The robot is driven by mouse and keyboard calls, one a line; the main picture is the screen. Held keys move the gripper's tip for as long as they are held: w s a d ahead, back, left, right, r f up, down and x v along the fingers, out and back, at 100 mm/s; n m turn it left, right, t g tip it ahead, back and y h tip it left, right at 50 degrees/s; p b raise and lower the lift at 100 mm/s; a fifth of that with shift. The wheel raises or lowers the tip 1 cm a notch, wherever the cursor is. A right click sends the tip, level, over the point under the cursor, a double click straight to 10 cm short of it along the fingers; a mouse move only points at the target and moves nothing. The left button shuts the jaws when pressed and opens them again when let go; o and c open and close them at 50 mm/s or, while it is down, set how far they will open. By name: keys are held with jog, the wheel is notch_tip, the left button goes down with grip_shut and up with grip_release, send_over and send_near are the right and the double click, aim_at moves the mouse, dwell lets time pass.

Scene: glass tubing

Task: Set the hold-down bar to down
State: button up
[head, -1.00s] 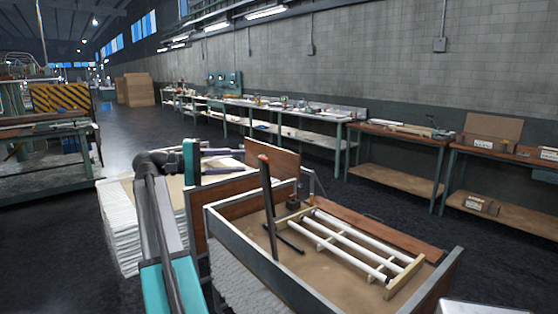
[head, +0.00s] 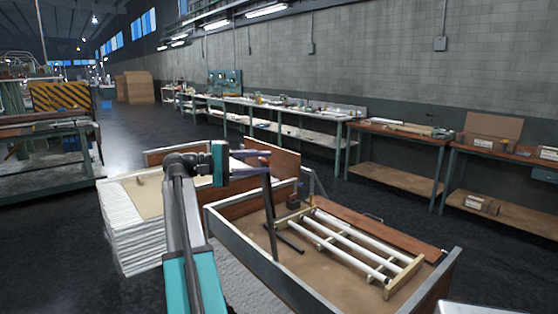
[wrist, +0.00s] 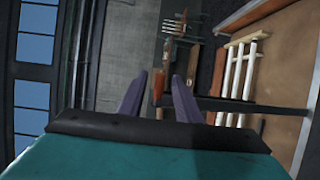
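The hold-down bar (head: 270,218) stands upright in the wooden crate, a dark bar with an orange-brown grip at its top. In the head view the grip is partly covered by my gripper (head: 266,161). In the wrist view the grip (wrist: 158,87) lies between the two purple fingers of my gripper (wrist: 160,84), with the dark bar (wrist: 250,104) running off to the right. The fingers are spread, with gaps visible beside the grip. White glass tubes (head: 348,240) lie on a pale wooden rack in the crate, right of the bar's foot.
The crate (head: 262,262) has raised metal-edged walls. A stack of white sheets (head: 128,230) stands to its left, and a brown board (head: 275,162) rises behind. Workbenches (head: 400,128) line the far wall. Dark floor is clear between benches and crate.

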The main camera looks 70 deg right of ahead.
jog(key=shift+p+x, duration=0.45)
jog(key=shift+x, duration=2.55)
grip_shut()
jog(key=shift+d, duration=0.1)
